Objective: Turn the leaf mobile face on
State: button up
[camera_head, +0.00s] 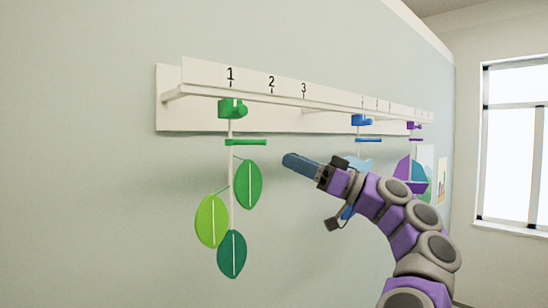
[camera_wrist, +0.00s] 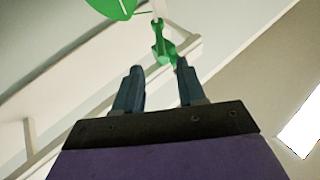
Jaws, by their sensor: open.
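The leaf mobile (camera_head: 232,222) hangs at the left from a green clamp (camera_head: 232,108) on the white rail (camera_head: 300,101), below the number 1. It has a short green crossbar (camera_head: 246,142), a pale stem and three green leaves, whose broad faces show in the head view. My gripper (camera_head: 290,160) is to the right of the mobile, below the rail, apart from it. In the wrist view my gripper (camera_wrist: 155,85) is open and empty, its two fingers spread. The green clamp (camera_wrist: 161,45) and part of a leaf (camera_wrist: 115,6) show beyond the fingertips.
A blue clamp (camera_head: 361,120) with a blue mobile, partly hidden by my arm, hangs further along the rail. A purple clamp (camera_head: 414,126) with a purple and teal mobile (camera_head: 410,172) hangs beyond it. The wall (camera_head: 100,200) runs behind. A window (camera_head: 512,140) is at the right.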

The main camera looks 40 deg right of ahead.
jog(key=shift+v, duration=2.3)
jog(key=shift+a, duration=0.1)
